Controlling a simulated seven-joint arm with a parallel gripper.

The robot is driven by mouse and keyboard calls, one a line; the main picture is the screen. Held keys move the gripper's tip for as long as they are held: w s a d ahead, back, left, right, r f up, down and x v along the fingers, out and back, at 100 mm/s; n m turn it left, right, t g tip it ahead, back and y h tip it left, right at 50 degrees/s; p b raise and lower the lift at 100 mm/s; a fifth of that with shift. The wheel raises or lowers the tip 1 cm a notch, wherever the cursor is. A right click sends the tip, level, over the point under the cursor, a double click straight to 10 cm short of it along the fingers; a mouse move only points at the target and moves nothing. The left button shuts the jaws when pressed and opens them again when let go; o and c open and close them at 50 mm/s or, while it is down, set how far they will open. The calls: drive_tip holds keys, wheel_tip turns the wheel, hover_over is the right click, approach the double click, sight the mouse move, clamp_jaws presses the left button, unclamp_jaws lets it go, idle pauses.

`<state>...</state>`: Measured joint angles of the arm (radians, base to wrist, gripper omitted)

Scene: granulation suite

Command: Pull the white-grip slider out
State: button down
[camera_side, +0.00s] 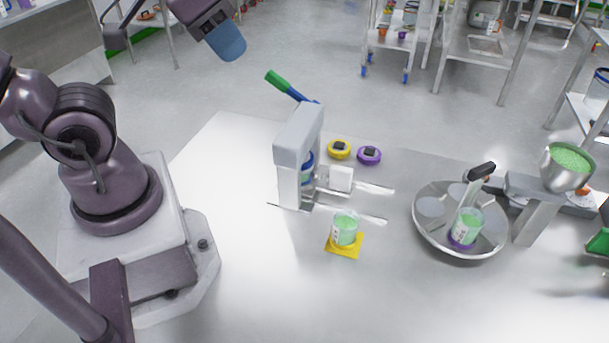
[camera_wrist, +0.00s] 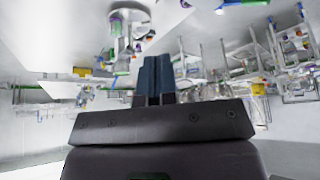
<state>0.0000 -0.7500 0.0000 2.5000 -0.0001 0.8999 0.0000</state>
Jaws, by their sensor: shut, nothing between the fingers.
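The white-grip slider (camera_side: 341,178) is a small white block beside the grey upright housing (camera_side: 298,140) on the table, low on its right side. Two thin metal rails run out to the right near it; whether the block touches the housing I cannot tell. My gripper (camera_side: 228,44) is high up at the upper left, well above and apart from the slider. Its blue fingers (camera_wrist: 154,78) are pressed together in the wrist view, with nothing between them. I cannot pick out the slider in the wrist view.
A green-handled lever (camera_side: 278,82) sticks up behind the housing. A jar of green granules (camera_side: 345,230) stands on a yellow pad in front. Yellow (camera_side: 339,149) and purple (camera_side: 369,155) round pieces lie behind. A round metal pan (camera_side: 425,228) holds another jar. The table's front left is clear.

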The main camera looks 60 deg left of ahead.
idle(0.4)
drive_tip(key=c, duration=1.3)
unclamp_jaws()
drive_tip(key=shift+w, duration=0.25)
drive_tip(key=o, duration=0.8)
drive_tip(key=w, duration=0.1)
drive_tip(key=w+n+g, duration=0.1)
drive_tip(key=w, duration=0.1)
drive_tip(key=shift+f, duration=0.35)
drive_tip(key=shift+c, duration=0.2)
drive_tip(key=shift+o, duration=0.3)
drive_tip(key=w+f+n+g, duration=0.1)
drive_tip(key=w+f+n, duration=0.2)
drive_tip(key=w, duration=0.4)
drive_tip(key=shift+w+a+f+g, duration=0.15)
drive_tip(key=shift+a+f+g, duration=0.05)
drive_tip(key=shift+f+g, duration=0.25)
drive_tip(key=n+g, duration=0.3)
drive_tip(key=n, duration=0.2)
approach(342, 168)
wheel_tip(342, 168, down, 13)
drive_tip(key=shift+r, duration=0.2)
